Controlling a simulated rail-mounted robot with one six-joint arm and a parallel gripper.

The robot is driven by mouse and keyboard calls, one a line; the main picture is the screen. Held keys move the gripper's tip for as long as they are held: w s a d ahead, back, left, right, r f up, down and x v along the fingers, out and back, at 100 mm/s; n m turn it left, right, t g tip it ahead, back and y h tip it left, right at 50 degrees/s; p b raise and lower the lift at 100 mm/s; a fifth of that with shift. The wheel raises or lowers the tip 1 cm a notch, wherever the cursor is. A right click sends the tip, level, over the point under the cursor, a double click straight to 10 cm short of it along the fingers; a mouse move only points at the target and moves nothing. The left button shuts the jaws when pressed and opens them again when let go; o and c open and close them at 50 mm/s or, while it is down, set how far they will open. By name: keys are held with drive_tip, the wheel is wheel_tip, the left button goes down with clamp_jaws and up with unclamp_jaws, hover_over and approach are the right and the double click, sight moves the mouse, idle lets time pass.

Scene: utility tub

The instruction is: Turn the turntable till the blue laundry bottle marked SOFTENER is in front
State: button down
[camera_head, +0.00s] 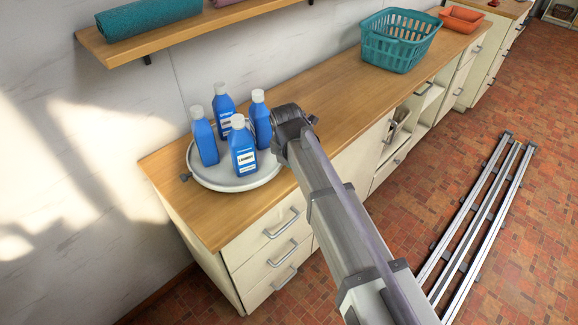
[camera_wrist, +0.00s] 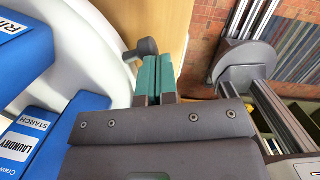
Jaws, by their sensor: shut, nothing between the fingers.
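The round pale turntable (camera_head: 214,182) sits on the wooden counter and bears several blue bottles with white caps. The front bottle (camera_head: 243,153) has a white label too small to read surely. Others stand at left (camera_head: 206,143), back (camera_head: 224,108) and right (camera_head: 261,122). In the wrist view one label begins "RIN" (camera_wrist: 10,27); other label text reads "STARCH" (camera_wrist: 32,122) and "LAUNDRY" (camera_wrist: 17,146). I cannot read SOFTENER anywhere. My gripper (camera_wrist: 156,78) is shut and empty, teal fingertips beside a grey rim knob (camera_wrist: 144,47); touching is unclear. Its fingertips are hidden in the head view.
Another grey knob (camera_head: 185,177) sticks out at the turntable's left rim. A shelf (camera_head: 180,36) with a teal roll (camera_head: 148,17) is above. A teal basket (camera_head: 398,42) stands farther along the counter (camera_head: 335,92). The counter between is clear.

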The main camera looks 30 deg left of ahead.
drive_tip(key=shift+w+a, duration=0.3)
drive_tip(key=shift+w, duration=0.6)
drive_tip(key=shift+w+a, duration=0.25)
drive_tip(key=shift+w, duration=0.7)
drive_tip(key=shift+w+a, duration=0.3)
drive_tip(key=shift+w, duration=0.6)
drive_tip(key=s+d+r+p, duration=0.2)
drive_tip(key=s+r+p, duration=0.1)
drive_tip(key=shift+d+r+p, duration=0.3)
drive_tip(key=shift+d, duration=0.05)
wheel_tip(320, 180, up, 8)
drive_tip(key=s+p, duration=0.1)
drive_tip(key=p, duration=0.7)
drive_tip(key=shift+d, duration=0.4)
